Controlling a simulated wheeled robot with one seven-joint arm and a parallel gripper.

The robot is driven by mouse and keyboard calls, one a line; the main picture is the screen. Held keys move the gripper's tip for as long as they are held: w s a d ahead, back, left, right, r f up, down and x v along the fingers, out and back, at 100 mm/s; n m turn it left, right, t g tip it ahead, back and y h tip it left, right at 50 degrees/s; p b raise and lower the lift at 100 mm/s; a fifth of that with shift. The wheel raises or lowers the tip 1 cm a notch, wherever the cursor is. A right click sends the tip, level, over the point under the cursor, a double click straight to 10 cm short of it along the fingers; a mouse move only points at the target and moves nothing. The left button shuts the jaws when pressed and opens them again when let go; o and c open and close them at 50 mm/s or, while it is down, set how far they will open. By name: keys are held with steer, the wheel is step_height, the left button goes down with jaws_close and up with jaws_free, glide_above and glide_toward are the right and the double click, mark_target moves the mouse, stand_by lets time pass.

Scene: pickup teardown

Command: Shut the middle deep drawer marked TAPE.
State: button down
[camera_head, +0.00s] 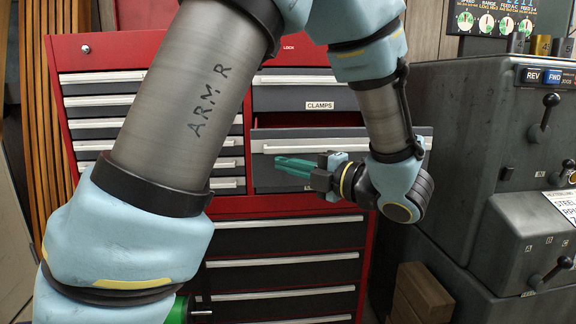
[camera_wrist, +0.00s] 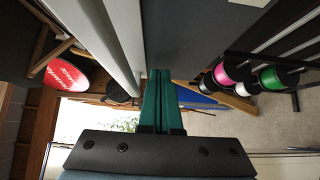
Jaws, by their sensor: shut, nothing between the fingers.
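One deep drawer (camera_head: 262,178) in the red tool chest's right column stands pulled out, with dark red interior showing above its front. It has a dark grey face and a pale handle strip (camera_head: 300,146) along the top. No TAPE label can be read on it; my wrist covers part of its face. My gripper (camera_head: 280,162) is shut and empty, its teal fingers pointing left across the drawer face just below the handle strip. In the wrist view the closed fingers (camera_wrist: 159,74) lie beside a long pale bar and a dark panel. I cannot tell whether they touch the drawer.
The drawer marked CLAMPS (camera_head: 320,104) above is shut, as are the lower wide drawers (camera_head: 290,240) and the narrow left ones (camera_head: 100,104). A grey machine (camera_head: 480,150) with levers stands close on the right. Wooden blocks (camera_head: 425,290) lie low between them. Coloured spools (camera_wrist: 228,74) show in the wrist view.

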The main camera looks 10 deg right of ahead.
steer(key=w+d+b, duration=0.1)
steer(key=w, duration=0.7)
steer(key=w+d+b, duration=0.1)
steer(key=w+b, duration=0.1)
steer(key=w, duration=0.7)
steer(key=w+d+b, duration=0.1)
steer(key=w+b, duration=0.1)
steer(key=w, duration=0.7)
steer(key=shift+w+d, duration=0.15)
steer(key=shift+w, duration=0.25)
steer(key=shift+r, duration=0.15)
steer(key=shift+w+r, duration=0.1)
